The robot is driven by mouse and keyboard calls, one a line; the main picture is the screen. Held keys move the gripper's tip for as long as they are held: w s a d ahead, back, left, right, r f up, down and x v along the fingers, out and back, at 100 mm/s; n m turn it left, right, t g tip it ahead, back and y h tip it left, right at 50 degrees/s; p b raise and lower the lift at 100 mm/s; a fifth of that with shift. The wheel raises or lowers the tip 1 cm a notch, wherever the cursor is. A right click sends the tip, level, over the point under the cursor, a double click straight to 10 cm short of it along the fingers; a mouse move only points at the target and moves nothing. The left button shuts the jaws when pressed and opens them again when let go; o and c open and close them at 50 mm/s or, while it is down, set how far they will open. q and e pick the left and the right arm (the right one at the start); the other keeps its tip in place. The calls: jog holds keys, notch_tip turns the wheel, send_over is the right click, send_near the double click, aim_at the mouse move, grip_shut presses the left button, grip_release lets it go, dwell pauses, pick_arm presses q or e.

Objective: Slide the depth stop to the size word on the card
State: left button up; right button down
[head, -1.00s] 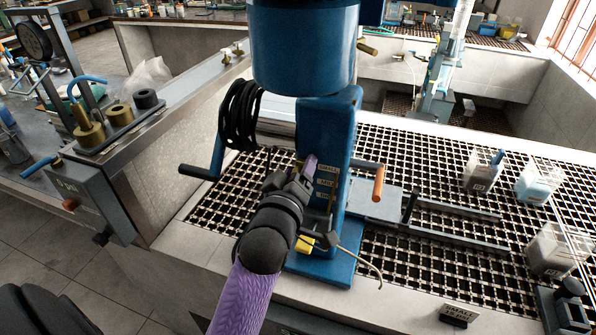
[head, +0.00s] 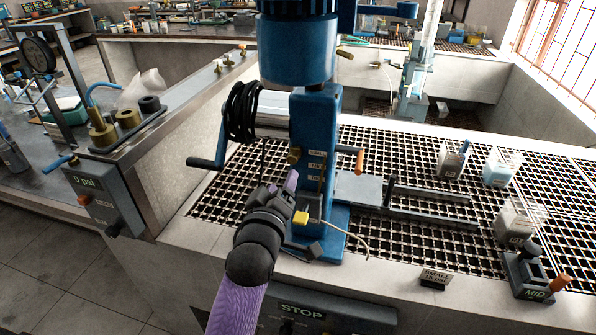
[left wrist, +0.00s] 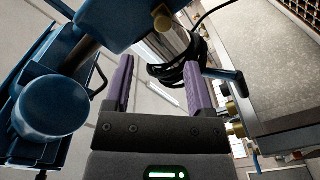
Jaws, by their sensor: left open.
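The blue column (head: 318,110) carries a strip of size labels (head: 317,165), the top one reading SMALL. A brass knob (head: 294,155), apparently the depth stop's, sits at the column's left side, about level with that top label. My left gripper (head: 285,188) is open just below and left of the knob, apart from it. In the left wrist view its purple fingers (left wrist: 160,85) have nothing between them, and a brass knob (left wrist: 161,22) shows beyond them. My right gripper is out of view.
A black cable coil (head: 242,112) and a crank (head: 207,163) are left of the column. An orange-tipped handle (head: 359,160) sticks out right. Cups (head: 500,170) stand on the grating (head: 400,235).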

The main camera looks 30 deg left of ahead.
pick_arm(q)
jog(key=s+d+f+m+g+h, duration=0.25)
jog(key=s+f+m+g, duration=0.25)
jog(key=s, duration=0.3)
jog(key=s+d+f+m+g+h, duration=0.1)
jog(key=s+d+f+m+g, duration=0.35)
jog(key=s, duration=0.45)
jog(key=s+d+f+m+g+h, duration=0.1)
jog(key=s+d+f+m+g, duration=0.2)
jog(key=s+f+m+g, duration=0.35)
jog(key=s+f+n+b, duration=0.3)
jog(key=f+b, duration=0.5)
jog(key=f, duration=1.8)
jog(key=s+a+f+m+b, duration=0.1)
jog(key=s+a+f+b, duration=0.2)
jog(key=s+f, duration=1.1)
jog(key=f+b, duration=0.1)
jog(key=b, duration=0.2)
jog(key=shift+a+f+m+g, duration=0.2)
jog(key=shift+f+m+g, duration=0.1)
jog(key=shift+g, duration=0.1)
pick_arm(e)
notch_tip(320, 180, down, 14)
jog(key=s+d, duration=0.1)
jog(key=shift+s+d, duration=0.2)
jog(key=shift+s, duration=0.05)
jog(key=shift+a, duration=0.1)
